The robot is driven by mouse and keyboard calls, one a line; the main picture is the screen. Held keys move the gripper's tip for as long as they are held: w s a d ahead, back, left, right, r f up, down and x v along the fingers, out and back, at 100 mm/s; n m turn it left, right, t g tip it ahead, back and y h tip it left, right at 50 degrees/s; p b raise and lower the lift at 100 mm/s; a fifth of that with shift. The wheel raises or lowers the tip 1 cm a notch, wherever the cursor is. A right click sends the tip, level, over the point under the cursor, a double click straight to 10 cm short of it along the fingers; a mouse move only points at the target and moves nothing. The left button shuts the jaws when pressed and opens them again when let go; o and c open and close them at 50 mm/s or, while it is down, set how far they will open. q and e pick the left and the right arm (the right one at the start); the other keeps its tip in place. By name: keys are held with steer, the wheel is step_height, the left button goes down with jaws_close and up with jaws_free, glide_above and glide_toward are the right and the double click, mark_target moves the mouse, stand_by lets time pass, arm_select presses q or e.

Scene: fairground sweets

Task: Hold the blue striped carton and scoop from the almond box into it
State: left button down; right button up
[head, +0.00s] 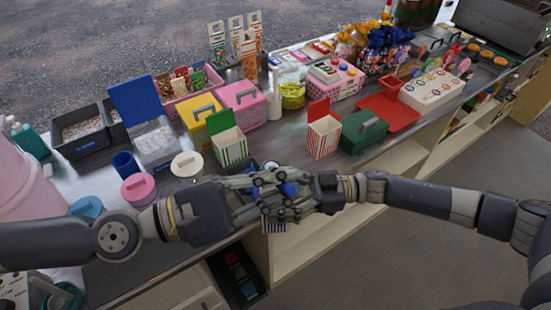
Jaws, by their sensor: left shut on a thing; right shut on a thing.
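My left gripper (272,192) and my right gripper (282,200) meet at the counter's front edge, and their fingers overlap in view. Below them shows a small part of the blue striped carton (273,228), mostly hidden by the fingers. My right gripper is shut on this carton. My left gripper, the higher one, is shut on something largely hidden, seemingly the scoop. A blue patch shows among the fingers, but I cannot tell which thing it belongs to. Open boxes of pale contents stand at left: a dark box (86,150) and a blue-lidded box (157,160). I cannot tell which holds almonds.
A green striped carton (232,151) and a red striped carton (323,139) stand behind the grippers. Nearby are a green box (362,135), a red tray (392,114), a pink-lidded tub (139,192) and a blue cup (125,165). Open shelves lie below the counter.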

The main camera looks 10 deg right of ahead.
arm_select(q)
steer(key=shift+s+d+f+m, duration=0.15)
steer(key=shift+s+f+m, duration=0.45)
steer(key=shift+f, duration=0.2)
steer(key=shift+s+d+f+m, duration=0.1)
steer(key=shift+s+f+m, duration=0.45)
steer(key=shift+f+m, duration=0.25)
steer(key=shift+s+d+f+m, duration=0.15)
steer(key=shift+s+f+m, duration=0.45)
steer(key=shift+f, duration=0.2)
steer(key=shift+w, duration=0.1)
steer(key=w+r+n, duration=0.2)
steer(key=r, duration=0.1)
steer(key=w+a+r+n, duration=0.1)
steer(key=n, duration=0.1)
steer(key=shift+w+r, duration=0.1)
steer(key=shift+r, duration=0.3)
steer(key=w+r+n, duration=0.1)
steer(key=w+n, duration=0.1)
steer(key=w+a+r+n, duration=0.1)
steer(key=w+r+n, duration=0.1)
steer(key=w+a+r+n, duration=0.1)
steer(key=w+r+n, duration=0.1)
steer(key=w+n, duration=0.4)
steer(key=shift+a+r, duration=0.2)
